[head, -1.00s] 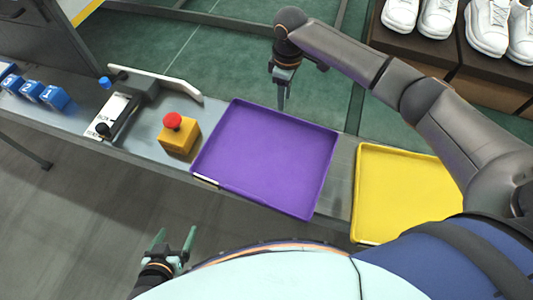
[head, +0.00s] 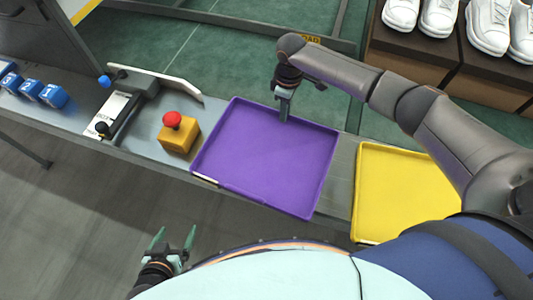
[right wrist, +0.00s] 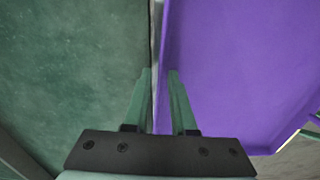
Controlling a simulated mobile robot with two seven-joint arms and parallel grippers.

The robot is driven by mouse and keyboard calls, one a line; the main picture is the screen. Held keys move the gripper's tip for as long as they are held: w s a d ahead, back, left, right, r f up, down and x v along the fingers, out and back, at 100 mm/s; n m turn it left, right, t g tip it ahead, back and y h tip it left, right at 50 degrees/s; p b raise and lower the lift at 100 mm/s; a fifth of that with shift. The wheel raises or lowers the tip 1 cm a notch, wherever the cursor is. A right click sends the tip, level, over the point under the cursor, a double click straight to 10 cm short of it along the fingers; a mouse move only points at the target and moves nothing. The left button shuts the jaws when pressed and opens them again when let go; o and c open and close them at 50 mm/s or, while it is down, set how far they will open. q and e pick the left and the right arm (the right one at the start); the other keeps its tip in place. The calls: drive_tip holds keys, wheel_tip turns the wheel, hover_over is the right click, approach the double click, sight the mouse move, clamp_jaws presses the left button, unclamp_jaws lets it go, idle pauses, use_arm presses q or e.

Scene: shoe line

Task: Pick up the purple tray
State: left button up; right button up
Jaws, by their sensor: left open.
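The purple tray (head: 265,160) lies flat on the grey bench in the middle of the head view and fills the right side of the right wrist view (right wrist: 235,60). My right gripper (head: 284,118) points down at the tray's far edge. In the right wrist view its fingers (right wrist: 160,75) stand on either side of the tray's rim, with a gap between them; they look open, and contact is not clear. My left gripper (head: 175,238) is open and empty, in front of the bench and apart from the tray.
A yellow tray (head: 405,195) lies just right of the purple one. A yellow box with a red button (head: 179,133) stands close to its left. Blue blocks (head: 53,96) sit further left. White shoes (head: 487,28) stand on a shelf at the back right.

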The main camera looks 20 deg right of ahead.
clamp_jaws()
idle(1.1)
